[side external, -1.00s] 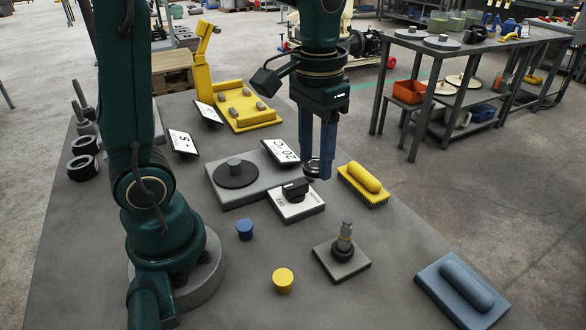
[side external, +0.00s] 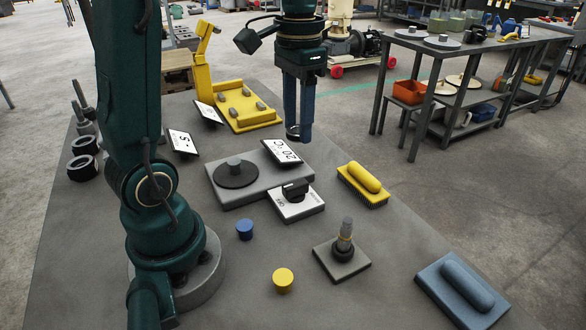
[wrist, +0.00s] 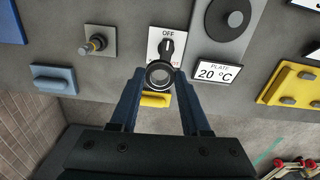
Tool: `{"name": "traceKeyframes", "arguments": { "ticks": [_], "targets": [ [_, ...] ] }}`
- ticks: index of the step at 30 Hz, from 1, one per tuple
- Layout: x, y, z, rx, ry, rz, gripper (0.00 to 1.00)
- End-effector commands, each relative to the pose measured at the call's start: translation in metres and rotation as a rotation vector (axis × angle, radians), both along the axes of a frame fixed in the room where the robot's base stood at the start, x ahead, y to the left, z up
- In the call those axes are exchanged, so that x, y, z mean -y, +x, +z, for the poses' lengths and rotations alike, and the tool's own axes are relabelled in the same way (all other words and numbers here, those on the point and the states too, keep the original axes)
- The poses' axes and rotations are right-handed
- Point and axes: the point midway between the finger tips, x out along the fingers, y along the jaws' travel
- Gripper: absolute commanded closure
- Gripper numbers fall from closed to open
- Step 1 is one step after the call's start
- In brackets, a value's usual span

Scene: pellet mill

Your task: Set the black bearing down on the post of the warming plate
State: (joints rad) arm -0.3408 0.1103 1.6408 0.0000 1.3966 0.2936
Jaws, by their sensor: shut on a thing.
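My gripper (side external: 298,138) is shut on the black bearing (side external: 292,132), a ring held between the fingertips above the table, beyond the warming plate in the side view. The bearing also shows in the wrist view (wrist: 160,77), its hole facing the camera. The warming plate (side external: 224,199) is a grey block with a dark disc (side external: 248,180) and a short grey post (side external: 235,163) standing at its middle. In the wrist view the plate (wrist: 240,40) lies to the upper right of the bearing, apart from it. Its tilted display (side external: 283,152) reads 20 °C.
A switch box (side external: 297,206) set to OFF stands in front of the plate. A yellow brush (side external: 362,184), a yellow fixture (side external: 240,106) and a square base with an upright spindle (side external: 343,260) stand around it. Two black rings (side external: 83,156) lie at the left.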

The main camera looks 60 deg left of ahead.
Motion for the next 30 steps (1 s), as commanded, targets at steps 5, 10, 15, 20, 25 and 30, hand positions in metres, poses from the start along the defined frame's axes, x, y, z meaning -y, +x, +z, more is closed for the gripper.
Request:
{"name": "traceKeyframes", "arguments": {
  "ticks": [5, 10, 15, 20, 25, 30],
  "targets": [
    [-0.055, -0.021, 0.0, 0.0, -0.001, 0.186, 1.0],
    [-0.096, -0.047, 0.001, 0.001, 0.0, 0.355, 1.0],
    [-0.12, -0.069, 0.002, 0.003, 0.001, 0.493, 1.0],
    [-0.131, -0.08, 0.003, 0.005, 0.003, 0.556, 1.0],
    [-0.133, -0.082, 0.003, 0.005, 0.004, 0.567, 1.0],
    [-0.132, -0.081, 0.003, 0.005, 0.004, 0.566, 1.0]
  ]
}}
